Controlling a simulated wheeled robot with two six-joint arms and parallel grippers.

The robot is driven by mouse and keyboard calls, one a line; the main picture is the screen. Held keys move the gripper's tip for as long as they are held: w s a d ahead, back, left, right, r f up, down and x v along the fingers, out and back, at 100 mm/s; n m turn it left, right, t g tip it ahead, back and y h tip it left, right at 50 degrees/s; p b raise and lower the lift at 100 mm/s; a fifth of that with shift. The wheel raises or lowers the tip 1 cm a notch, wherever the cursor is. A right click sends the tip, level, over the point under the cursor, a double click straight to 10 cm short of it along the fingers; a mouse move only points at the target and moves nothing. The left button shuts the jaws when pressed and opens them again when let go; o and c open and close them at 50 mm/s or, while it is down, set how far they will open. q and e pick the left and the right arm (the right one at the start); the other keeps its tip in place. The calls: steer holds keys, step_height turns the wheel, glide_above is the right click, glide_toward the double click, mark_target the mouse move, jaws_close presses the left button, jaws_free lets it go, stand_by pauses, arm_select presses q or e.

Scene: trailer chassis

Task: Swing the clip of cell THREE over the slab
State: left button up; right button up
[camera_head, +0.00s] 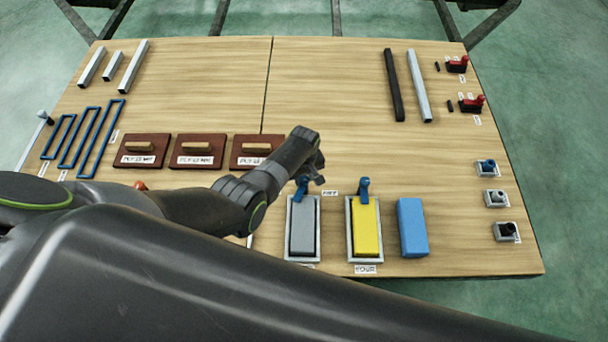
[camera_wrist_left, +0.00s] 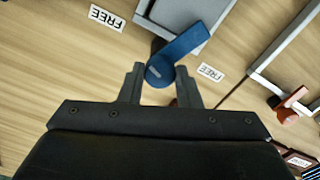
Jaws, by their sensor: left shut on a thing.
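The cell with the grey slab (camera_head: 303,230) in a light frame stands left of the cell with the yellow slab (camera_head: 366,230), labelled FOUR. The grey cell's number label is mostly hidden by my arm. Its blue clip (camera_head: 301,187) is at the far end of the frame. My left gripper (camera_head: 318,179) is at this clip. In the left wrist view the fingers (camera_wrist_left: 159,75) are closed around the clip's round pivot end, and the clip's arm (camera_wrist_left: 192,42) points up and right, to the frame's edge. My right gripper is not in view.
A loose blue block (camera_head: 412,228) lies right of the yellow cell, whose own blue clip (camera_head: 364,189) stands close to my gripper. Brown boards (camera_head: 197,151) with handles lie to the left. The middle of the table (camera_head: 340,120) is clear.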

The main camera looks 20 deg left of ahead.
arm_select(q)
steer(key=shift+n+p, duration=0.3)
steer(key=shift+n, duration=1.9)
steer(key=o, duration=1)
steer(key=shift+c, duration=0.2)
steer(key=shift+r, duration=0.1)
